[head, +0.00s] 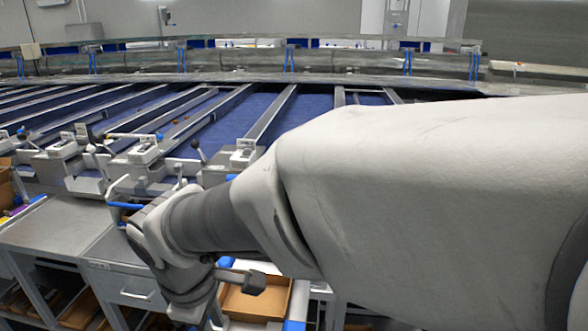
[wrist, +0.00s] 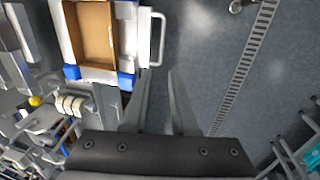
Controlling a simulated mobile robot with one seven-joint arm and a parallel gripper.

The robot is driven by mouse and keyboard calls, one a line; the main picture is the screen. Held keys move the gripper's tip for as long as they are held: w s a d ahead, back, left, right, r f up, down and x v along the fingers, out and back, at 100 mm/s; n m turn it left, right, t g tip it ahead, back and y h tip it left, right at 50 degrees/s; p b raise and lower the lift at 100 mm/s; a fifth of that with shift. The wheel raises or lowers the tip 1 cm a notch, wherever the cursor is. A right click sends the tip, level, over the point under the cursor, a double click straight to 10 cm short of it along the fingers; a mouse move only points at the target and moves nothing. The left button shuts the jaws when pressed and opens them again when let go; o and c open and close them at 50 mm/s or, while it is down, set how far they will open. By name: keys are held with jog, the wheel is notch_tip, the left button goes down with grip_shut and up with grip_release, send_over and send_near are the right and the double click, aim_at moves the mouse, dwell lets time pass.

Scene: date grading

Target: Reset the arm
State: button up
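My arm reaches across the head view from the right, and its wrist hangs in front of the sorting benches. My gripper (wrist: 158,75) shows in the wrist view with its two grey fingers apart and nothing between them. It is over the grey floor, just beside a white cart with blue corners (wrist: 127,80). In the head view the fingers cannot be made out clearly.
An open cardboard box (wrist: 112,36) sits on the cart; it also shows below my wrist in the head view (head: 262,304). Blue-bedded conveyor lanes (head: 305,105) with lever controls lie behind. A floor drain grate (wrist: 243,65) crosses clear floor. A chair-like frame (wrist: 290,150) stands lower right in the wrist view.

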jog(key=s+d+r+m+t, duration=0.1)
jog(key=d+r+m, duration=0.2)
jog(key=d, duration=0.6)
jog(key=s+d+r+m+t+p, duration=0.1)
jog(key=d+r+m, duration=0.2)
jog(key=d+m, duration=0.5)
jog(key=s+d+r+m+t, duration=0.1)
jog(key=d+r+m, duration=0.2)
jog(key=d+m, duration=0.3)
jog(key=d, duration=0.5)
jog(key=shift+s+d+p, duration=0.15)
jog(key=shift+d+p, duration=0.1)
jog(key=shift+p, duration=0.15)
jog(key=shift+a, duration=0.1)
